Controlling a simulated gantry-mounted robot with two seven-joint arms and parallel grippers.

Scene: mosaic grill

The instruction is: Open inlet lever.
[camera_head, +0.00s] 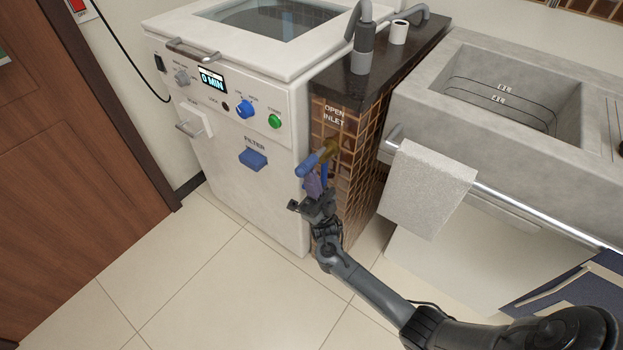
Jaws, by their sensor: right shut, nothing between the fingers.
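The handle points to the left and slightly down from the valve. My right gripper (315,190) is just below the lever, pointing up at it, shut with nothing held. The gripper overlaps the lower part of the valve area, and I cannot tell whether it touches the lever. My left gripper is not in view.
The white washing machine (222,165) stands left of the pillar, with a blue filter handle (253,159) low on its front. A concrete sink (520,140) with a towel (430,187) on a rail is at the right. The tiled floor (190,290) in front is clear.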

